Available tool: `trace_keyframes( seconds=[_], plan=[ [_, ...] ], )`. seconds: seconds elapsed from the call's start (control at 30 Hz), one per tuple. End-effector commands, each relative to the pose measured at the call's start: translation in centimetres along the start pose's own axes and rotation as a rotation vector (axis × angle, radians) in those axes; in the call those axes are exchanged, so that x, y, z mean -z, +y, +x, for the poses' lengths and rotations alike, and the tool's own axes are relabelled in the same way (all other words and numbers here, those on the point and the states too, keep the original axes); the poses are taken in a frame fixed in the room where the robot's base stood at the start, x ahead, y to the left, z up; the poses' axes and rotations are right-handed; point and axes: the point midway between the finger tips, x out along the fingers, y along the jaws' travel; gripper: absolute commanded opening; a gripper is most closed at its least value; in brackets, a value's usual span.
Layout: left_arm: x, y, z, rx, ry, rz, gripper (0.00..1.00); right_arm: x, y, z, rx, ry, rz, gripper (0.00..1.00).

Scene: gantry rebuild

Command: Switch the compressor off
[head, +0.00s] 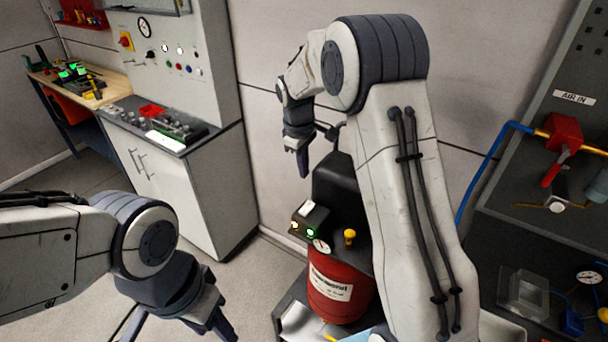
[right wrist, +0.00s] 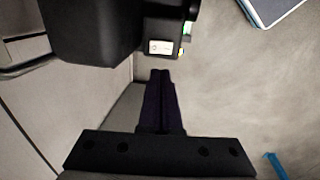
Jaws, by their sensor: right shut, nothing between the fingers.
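The compressor has a red tank (head: 340,298) and a black housing (head: 335,185), which shows large in the right wrist view (right wrist: 90,30). A small dark switch box (head: 316,222) on its front carries a white rocker switch (head: 307,209) and a glowing green lamp (head: 309,232). In the right wrist view the white switch (right wrist: 160,47) lies just beyond the fingertips. My right gripper (head: 303,174) is shut and empty, pointing down above the switch box, apart from it; its closed fingers also show in the wrist view (right wrist: 161,74). My left gripper (head: 178,326) is open and empty at the lower left.
A yellow knob (head: 350,237) and a gauge (head: 322,246) sit beside the switch box. My right arm hides part of the compressor. A grey cabinet (head: 185,185) stands left; a dark panel with a red valve (head: 563,138) stands right. Floor between cabinet and compressor is clear.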

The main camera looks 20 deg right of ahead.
Motion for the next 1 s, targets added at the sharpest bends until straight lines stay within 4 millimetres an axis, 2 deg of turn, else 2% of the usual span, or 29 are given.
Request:
trace_keyframes(
  seconds=[0.1, 0.33, 0.47, 0.57, 1.0],
  plan=[
    [0.0, 0.0, 0.1, 0.000, 0.000, 0.000, 0.50, -0.1, 1.1, -0.1, -0.002, 0.001, 0.003, 0.00],
    [0.0, 0.0, 0.1, 0.000, 0.000, 0.000, 0.50, -0.1, 1.1, 0.0, -0.001, 0.001, 0.002, 0.00],
    [0.0, 0.0, -0.2, 0.000, 0.000, 0.000, 0.50, -0.1, 1.1, 0.7, 0.000, -0.001, 0.002, 0.00],
    [0.0, 0.1, -0.8, 0.000, 0.000, 0.000, 0.50, -0.1, 1.0, 2.0, 0.002, -0.003, 0.002, 0.00],
    [0.2, 0.3, -4.2, 0.000, 0.000, 0.006, 0.50, -0.2, 1.1, 10.9, 0.001, -0.003, 0.001, 0.00]
  ],
)
